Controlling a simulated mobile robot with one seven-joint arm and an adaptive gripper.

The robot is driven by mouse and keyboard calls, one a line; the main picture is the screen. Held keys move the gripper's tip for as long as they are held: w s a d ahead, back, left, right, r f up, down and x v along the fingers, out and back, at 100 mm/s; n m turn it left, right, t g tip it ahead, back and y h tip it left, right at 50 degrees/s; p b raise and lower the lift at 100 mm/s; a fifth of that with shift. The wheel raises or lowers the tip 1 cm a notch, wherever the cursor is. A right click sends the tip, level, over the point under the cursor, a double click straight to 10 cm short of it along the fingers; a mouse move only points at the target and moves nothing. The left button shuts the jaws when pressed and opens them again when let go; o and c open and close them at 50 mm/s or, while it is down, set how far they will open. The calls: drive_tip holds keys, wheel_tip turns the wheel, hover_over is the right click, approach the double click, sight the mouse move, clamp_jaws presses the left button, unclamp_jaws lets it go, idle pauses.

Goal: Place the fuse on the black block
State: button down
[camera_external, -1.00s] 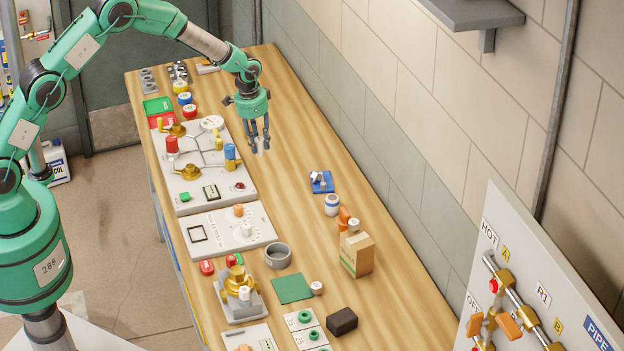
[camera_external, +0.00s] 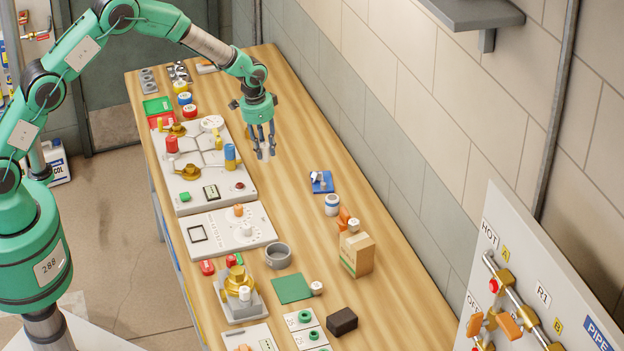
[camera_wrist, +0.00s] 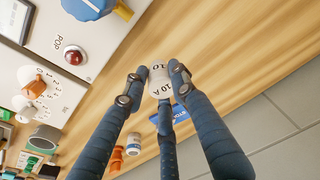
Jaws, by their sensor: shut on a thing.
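The fuse (camera_wrist: 158,88) is a small white cylinder marked 10 A. In the wrist view it sits between the fingertips of my gripper (camera_wrist: 157,84), which is shut on it. In the external view my gripper (camera_external: 265,153) hangs over the bench, right of the grey valve panel. The fuse is hard to make out there between the fingers. The black block (camera_external: 342,321) lies near the front of the bench, well away from my gripper and toward the camera. Its top looks bare.
A cardboard box (camera_external: 357,254), a white jar (camera_external: 332,204) and a blue pad (camera_external: 321,182) stand along the right side. A green mat (camera_external: 293,288) and a grey ring (camera_external: 278,255) lie left of the box. The wall runs along the right edge.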

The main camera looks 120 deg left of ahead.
drive_tip(key=w+d+r+m, duration=0.2)
drive_tip(key=w+d+m, duration=0.6)
drive_tip(key=w+d, duration=1.55)
drive_tip(key=w+d+r+m, duration=0.1)
drive_tip(key=w+d+m, duration=0.2)
drive_tip(key=d, duration=1.1)
drive_tip(key=w+d+r+m+h+p, duration=0.1)
drive_tip(key=w+d+m, duration=0.3)
drive_tip(key=d, duration=1.1)
drive_tip(key=shift+w+r+h, duration=0.25)
drive_tip(key=shift+w+h, duration=0.05)
drive_tip(key=shift+w, duration=0.5)
drive_tip(key=shift+p, duration=0.3)
hover_over(343, 317)
drive_tip(key=shift+s+f+p, duration=0.2)
drive_tip(key=shift+f+p, duration=0.15)
drive_tip(key=shift+f, duration=0.4)
drive_tip(key=shift+f, duration=0.1)
drive_tip(key=shift+f, duration=1.65)
drive_tip(key=shift+f, duration=0.15)
